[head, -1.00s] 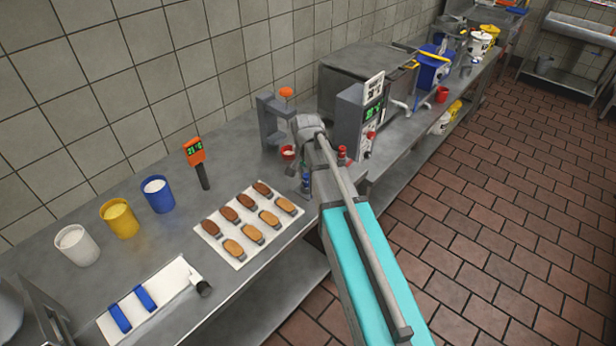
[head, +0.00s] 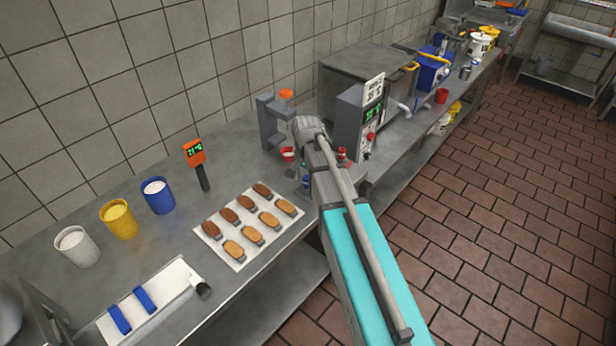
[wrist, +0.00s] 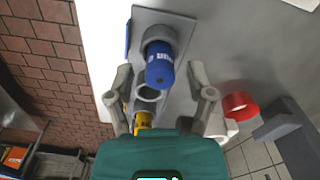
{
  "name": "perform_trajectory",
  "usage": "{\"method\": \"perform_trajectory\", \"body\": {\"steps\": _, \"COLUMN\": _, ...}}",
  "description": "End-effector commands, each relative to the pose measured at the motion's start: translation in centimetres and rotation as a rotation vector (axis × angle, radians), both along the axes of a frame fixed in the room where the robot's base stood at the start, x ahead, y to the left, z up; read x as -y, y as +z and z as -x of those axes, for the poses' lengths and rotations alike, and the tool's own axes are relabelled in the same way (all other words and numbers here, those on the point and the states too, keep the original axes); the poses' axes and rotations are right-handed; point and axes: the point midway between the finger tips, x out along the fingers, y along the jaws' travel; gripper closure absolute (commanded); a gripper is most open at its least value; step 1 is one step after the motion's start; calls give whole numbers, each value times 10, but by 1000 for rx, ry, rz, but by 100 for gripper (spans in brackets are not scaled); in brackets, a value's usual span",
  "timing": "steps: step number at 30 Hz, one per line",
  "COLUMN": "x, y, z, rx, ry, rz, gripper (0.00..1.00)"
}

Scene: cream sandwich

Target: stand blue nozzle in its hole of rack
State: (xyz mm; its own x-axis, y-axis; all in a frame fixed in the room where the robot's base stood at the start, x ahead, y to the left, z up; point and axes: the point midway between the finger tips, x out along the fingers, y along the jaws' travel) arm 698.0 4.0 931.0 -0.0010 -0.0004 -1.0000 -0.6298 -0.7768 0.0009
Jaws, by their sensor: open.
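The blue nozzle (wrist: 159,66) is in the middle of the wrist view, at a grey ring of the rack (wrist: 178,20). It looks seated there, though its lower end is hidden. In the head view the blue nozzle (head: 306,183) looks upright beside my arm. My gripper (wrist: 161,76) is open, one finger on each side of the nozzle, with gaps showing. My arm hides most of the rack in the head view.
A red cup (wrist: 239,105) is close to my gripper's right finger. In the head view, a tray of biscuits (head: 230,258) lies to the left, and a control box with a display (head: 360,125) stands behind my arm. The counter between the tray and blue tub (head: 158,197) is mostly clear.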

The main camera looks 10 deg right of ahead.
Motion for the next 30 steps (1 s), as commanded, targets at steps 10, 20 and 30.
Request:
{"method": "perform_trajectory", "body": {"steps": 10, "x": 0, "y": 25, "z": 0, "rx": 0, "ry": 0, "rz": 0, "gripper": 31}}
{"method": "perform_trajectory", "body": {"steps": 20, "x": 0, "y": 53, "z": 0, "rx": 0, "ry": 1, "rz": 0, "gripper": 31}}
{"method": "perform_trajectory", "body": {"steps": 30, "x": -1, "y": 81, "z": 0, "rx": 0, "ry": 1, "rz": 0, "gripper": 31}}
